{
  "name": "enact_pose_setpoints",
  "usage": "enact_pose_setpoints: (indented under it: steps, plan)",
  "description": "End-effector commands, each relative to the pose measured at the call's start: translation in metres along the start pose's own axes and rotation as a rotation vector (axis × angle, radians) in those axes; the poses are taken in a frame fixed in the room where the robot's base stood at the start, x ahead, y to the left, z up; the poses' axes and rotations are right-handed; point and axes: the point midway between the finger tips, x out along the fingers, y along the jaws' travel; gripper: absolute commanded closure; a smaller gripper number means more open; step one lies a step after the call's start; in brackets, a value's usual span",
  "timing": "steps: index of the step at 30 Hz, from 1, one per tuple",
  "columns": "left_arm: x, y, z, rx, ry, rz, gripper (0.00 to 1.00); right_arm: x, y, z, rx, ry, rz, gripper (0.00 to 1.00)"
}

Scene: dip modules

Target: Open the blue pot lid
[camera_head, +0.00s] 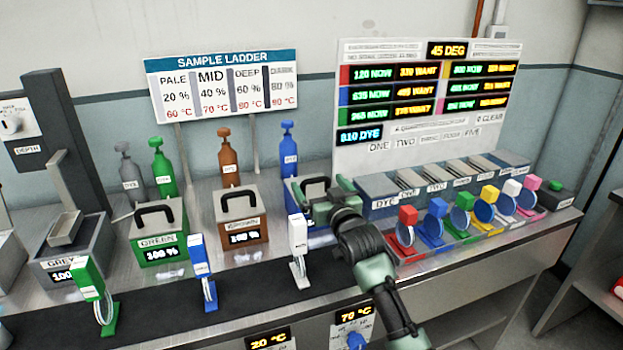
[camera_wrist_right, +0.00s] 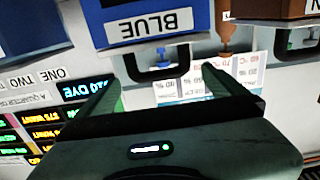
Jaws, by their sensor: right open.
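The blue pot (camera_head: 293,197) stands on the counter behind the dark strip, partly hidden by my right gripper and arm. Its lid is on, with a black arched handle (camera_head: 313,184) on top. The right wrist view is upside down and shows the pot's BLUE label (camera_wrist_right: 150,24) and the black handle (camera_wrist_right: 158,72). My right gripper (camera_head: 335,197) is at the right side of the lid. Its fingers (camera_wrist_right: 160,84) are open, one on each side of the handle in the wrist view; contact cannot be told. My left gripper is not in view.
The brown pot (camera_head: 242,228) and green pot (camera_head: 156,240) stand left of the blue pot. A blue bottle (camera_head: 288,150) stands behind it. A white-topped stand (camera_head: 298,235) is in front. Several coloured dial stands (camera_head: 437,222) and grey boxes are to the right.

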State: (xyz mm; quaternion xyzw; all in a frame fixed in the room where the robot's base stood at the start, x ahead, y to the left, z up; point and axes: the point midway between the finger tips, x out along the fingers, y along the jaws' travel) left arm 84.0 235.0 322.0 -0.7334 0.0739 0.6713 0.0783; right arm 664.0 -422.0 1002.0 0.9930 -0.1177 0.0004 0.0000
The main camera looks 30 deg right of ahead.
Motion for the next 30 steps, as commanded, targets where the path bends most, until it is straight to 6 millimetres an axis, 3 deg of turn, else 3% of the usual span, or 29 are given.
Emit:
enact_pose_setpoints:
  steps: [10,23,30]
  plan:
    - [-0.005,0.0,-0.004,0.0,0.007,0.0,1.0,0.051,0.0,-0.002,0.001,0.0,-0.001,0.01]
    - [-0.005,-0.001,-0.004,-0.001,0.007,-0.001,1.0,0.061,0.0,-0.001,-0.001,0.0,0.0,0.01]
    - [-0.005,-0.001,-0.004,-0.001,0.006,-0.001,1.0,0.06,0.0,-0.001,0.0,0.0,0.0,0.67]
